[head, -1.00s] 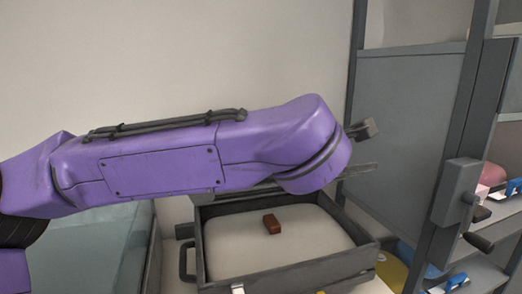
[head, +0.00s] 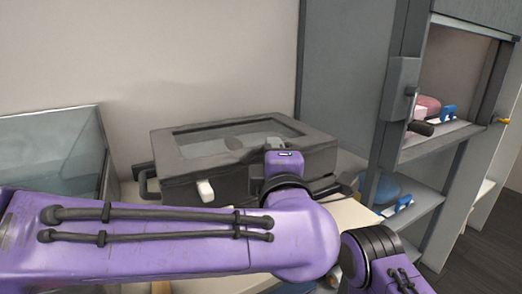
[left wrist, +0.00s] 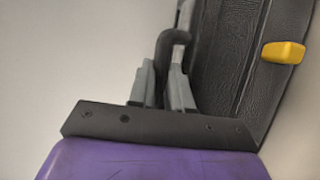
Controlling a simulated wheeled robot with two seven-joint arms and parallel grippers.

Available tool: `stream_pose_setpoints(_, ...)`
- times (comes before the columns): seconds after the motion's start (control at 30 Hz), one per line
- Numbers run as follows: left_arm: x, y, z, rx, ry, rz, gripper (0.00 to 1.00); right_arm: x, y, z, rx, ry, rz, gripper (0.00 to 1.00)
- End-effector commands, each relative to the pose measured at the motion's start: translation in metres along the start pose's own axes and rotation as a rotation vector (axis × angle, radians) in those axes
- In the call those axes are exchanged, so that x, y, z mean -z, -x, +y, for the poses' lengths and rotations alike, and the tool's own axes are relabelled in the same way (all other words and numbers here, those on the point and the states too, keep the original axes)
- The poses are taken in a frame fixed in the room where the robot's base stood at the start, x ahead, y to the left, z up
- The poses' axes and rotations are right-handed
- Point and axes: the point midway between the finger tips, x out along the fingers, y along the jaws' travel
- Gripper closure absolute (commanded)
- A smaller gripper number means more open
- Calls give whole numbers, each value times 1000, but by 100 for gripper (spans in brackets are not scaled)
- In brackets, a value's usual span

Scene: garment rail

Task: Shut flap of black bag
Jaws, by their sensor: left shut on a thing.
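The black bag (head: 180,186) is a boxy dark case with a handle on its left side. Its flap (head: 190,135), with a clear window, lies down over the body. I cannot tell whether a small gap is left along the front edge, which my wrist partly hides. My left gripper is at the front of the flap; its fingers are hidden in the head view. In the left wrist view the left gripper (left wrist: 163,80) is shut on a dark part of the flap, beside the bag's grained black surface (left wrist: 228,65). My right gripper is not in view.
A pale latch or tag (head: 205,190) sits on the bag's front, and a yellow piece (left wrist: 284,52) shows in the left wrist view. A glass tank (head: 50,150) stands at left. A grey shelf unit (head: 395,120) with several small items stands close at right.

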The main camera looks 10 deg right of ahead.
Motion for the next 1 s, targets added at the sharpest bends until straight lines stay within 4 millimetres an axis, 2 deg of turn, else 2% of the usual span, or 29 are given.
stream_pose_setpoints(0.03,-3,1,-6,7,-2,-7,100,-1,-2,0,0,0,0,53)
stream_pose_setpoints(0.43,-4,2,-13,18,-5,-10,100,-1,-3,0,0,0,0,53)
stream_pose_setpoints(0.47,-4,2,-13,19,-6,-9,78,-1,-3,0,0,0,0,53)
stream_pose_setpoints(0.53,-4,2,-13,19,-6,-9,56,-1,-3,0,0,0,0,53)
stream_pose_setpoints(1.0,-1,4,-8,9,-2,-3,56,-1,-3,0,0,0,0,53)
